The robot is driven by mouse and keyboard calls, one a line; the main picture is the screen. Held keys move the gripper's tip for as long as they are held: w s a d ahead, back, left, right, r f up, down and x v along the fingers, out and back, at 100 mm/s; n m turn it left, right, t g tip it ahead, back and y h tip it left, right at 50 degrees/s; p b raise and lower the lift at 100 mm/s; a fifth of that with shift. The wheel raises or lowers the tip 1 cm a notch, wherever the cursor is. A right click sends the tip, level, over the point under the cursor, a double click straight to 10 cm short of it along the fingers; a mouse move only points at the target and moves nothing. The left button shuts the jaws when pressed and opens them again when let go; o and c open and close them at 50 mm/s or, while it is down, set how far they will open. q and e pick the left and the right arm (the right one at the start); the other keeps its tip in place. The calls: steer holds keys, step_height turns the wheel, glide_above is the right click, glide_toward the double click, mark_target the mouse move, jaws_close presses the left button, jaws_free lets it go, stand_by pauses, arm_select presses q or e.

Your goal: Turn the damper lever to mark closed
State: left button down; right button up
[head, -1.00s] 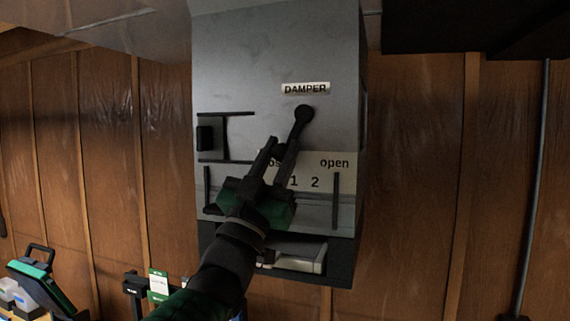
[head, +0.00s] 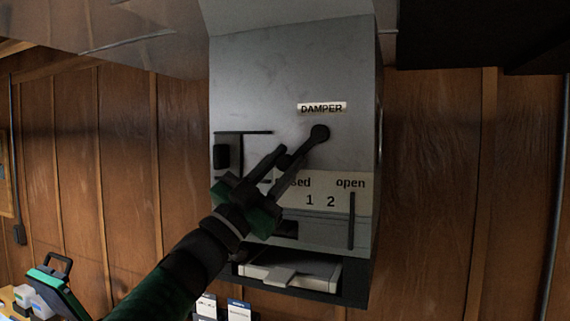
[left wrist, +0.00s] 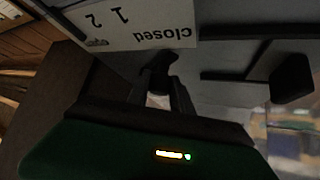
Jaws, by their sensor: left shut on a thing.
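The dark damper lever (head: 310,145) hangs from a round pivot below the DAMPER label (head: 321,108) on the grey metal box. It slants down and left, its lower end up and left of the word "closed". The mark plate (head: 325,195) reads "closed" at left, partly covered by my gripper, "open" at right, and 1 and 2 below. My left gripper (head: 284,160) is shut on the lever's lower end. In the left wrist view the lever end (left wrist: 160,65) sits between the fingers and the plate (left wrist: 130,25) appears upside down. My right gripper is not in view.
A black latch-like fitting (head: 222,156) stands out left of my gripper. A thin dark vertical bar (head: 351,220) is right of the marks. A pale tray (head: 290,274) sits at the box's bottom. Wood panelling (head: 440,190) surrounds it.

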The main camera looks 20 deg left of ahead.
arm_select(q)
steer(key=c, duration=1.5)
jaws_free()
steer(key=o, duration=0.3)
steer(key=shift+w, duration=0.1)
steer(key=shift+o, duration=0.3)
steer(key=shift+w, duration=0.15)
steer(key=shift+f, duration=0.1)
steer(key=b+v, duration=0.9)
steer(key=v, duration=0.8)
